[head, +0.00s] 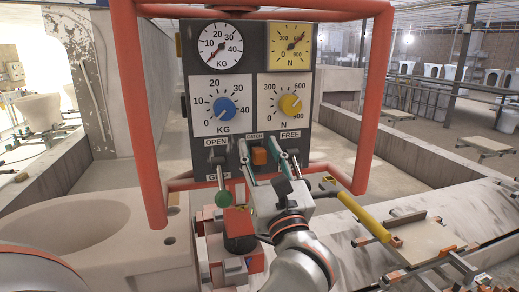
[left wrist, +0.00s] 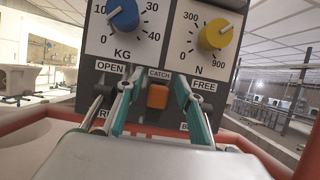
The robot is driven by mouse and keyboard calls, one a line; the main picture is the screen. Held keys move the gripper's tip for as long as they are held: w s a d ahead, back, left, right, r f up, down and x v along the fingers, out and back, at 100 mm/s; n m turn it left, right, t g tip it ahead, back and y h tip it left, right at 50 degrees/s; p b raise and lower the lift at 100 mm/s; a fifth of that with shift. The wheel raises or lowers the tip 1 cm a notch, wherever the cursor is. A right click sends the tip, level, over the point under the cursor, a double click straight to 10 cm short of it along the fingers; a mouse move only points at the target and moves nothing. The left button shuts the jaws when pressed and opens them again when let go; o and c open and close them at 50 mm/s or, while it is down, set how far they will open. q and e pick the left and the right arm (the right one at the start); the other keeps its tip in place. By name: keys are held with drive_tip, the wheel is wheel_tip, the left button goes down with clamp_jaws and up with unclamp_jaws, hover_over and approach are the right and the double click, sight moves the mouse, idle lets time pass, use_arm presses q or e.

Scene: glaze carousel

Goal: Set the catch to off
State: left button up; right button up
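The catch (head: 259,157) is a small orange block switch under a CATCH label, low in the middle of the dark grey control panel (head: 247,60). It also shows in the left wrist view (left wrist: 157,96). My left gripper (head: 262,161) is in front of the panel, its teal fingers spread. In the left wrist view the fingertips (left wrist: 154,88) stand one on each side of the catch, with visible gaps between. The gripper is open and holds nothing. No on or off marking is readable by the catch. My right gripper is not seen.
A lever with a green knob (head: 223,198) hangs left of the catch under OPEN; the FREE label (head: 290,134) is to the right. Above are a blue knob (head: 224,109), a yellow knob (head: 290,105) and two dials. A red tubular frame (head: 374,95) surrounds the panel.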

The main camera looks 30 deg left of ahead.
use_arm(q)
drive_tip(key=v, duration=0.7)
drive_tip(key=shift+s+d, duration=0.1)
drive_tip(key=shift+s, duration=0.05)
idle(0.3)
drive_tip(key=w+d+f+m+t+h, duration=0.1)
drive_tip(key=d+f+m+t+h, duration=0.6)
drive_tip(key=m, duration=0.8)
drive_tip(key=w+d+f+m+t+h, duration=0.1)
drive_tip(key=d+f+m+t+h, duration=0.25)
drive_tip(key=m+h, duration=0.8)
drive_tip(key=d+f+m+g+h, duration=0.3)
drive_tip(key=f+m+g+h, duration=0.15)
drive_tip(key=f+m, duration=1.1)
drive_tip(key=s+a+f+m+g+y, duration=0.1)
drive_tip(key=s+a+f+m+g, duration=0.1)
drive_tip(key=f, duration=0.7)
drive_tip(key=s+a+f+m+g+y, duration=0.1)
drive_tip(key=s+a+f+m+g, duration=0.1)
drive_tip(key=s+f, duration=0.4)
drive_tip(key=s+a+f+m+g, duration=0.3)
drive_tip(key=s+f+m+g, duration=0.1)
drive_tip(key=f, duration=1)
drive_tip(key=shift+s+f+g+y, duration=0.25)
drive_tip(key=shift+s+g+y, duration=0.2)
drive_tip(key=shift+g, duration=0.45)
